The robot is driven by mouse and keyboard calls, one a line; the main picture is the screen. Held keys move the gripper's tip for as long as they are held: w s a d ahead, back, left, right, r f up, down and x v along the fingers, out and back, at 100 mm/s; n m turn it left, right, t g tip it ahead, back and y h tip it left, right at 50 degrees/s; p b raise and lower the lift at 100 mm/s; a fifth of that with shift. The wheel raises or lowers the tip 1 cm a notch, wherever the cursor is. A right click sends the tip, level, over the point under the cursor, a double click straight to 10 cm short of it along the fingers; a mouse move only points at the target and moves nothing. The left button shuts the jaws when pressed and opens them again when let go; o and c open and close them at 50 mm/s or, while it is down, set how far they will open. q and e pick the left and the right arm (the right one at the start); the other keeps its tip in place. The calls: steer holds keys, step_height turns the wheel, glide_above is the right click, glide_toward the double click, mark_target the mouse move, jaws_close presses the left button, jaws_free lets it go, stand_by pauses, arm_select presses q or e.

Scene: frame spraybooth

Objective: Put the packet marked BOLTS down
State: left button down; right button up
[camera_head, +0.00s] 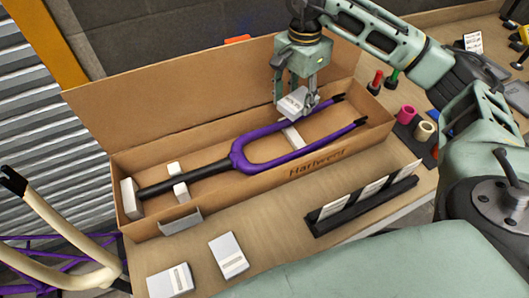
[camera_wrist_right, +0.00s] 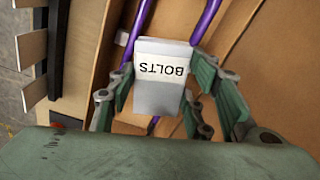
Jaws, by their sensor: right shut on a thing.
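The packet marked BOLTS (camera_head: 293,101) is a small grey-white packet. Its label reads clearly in the right wrist view (camera_wrist_right: 162,72). My right gripper (camera_head: 297,98) is shut on it, with a finger on each side. In the head view the packet is over the open cardboard box (camera_head: 330,158), near the prongs of the purple fork (camera_head: 270,163). I cannot tell whether the packet touches the box floor. The fork lies in the box on white blocks. My left gripper is not in view.
Two white packets (camera_head: 229,255) (camera_head: 170,281) lie on the table in front of the box. A black rack with cards (camera_head: 360,205) stands at the box's front right. Rolls of tape (camera_head: 406,114) and tools stand to the right.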

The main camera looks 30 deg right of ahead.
steer(key=d+m, duration=0.2)
steer(key=d, duration=0.1)
steer(key=shift+w+d+r+m, duration=0.2)
steer(key=shift+w+r+m, duration=0.15)
steer(key=shift+r+m, duration=0.05)
steer(key=shift+f, duration=0.1)
steer(key=a+f+p, duration=0.3)
steer(key=a+f, duration=0.2)
steer(key=a+f+p, duration=0.3)
steer(key=a+f, duration=0.2)
steer(key=a, duration=0.1)
steer(key=shift+w+a+f+p, duration=0.1)
steer(key=shift+a+f+p, duration=0.1)
steer(key=shift+f+p, duration=0.2)
steer(key=shift+f+b, duration=0.55)
steer(key=shift+b, duration=0.1)
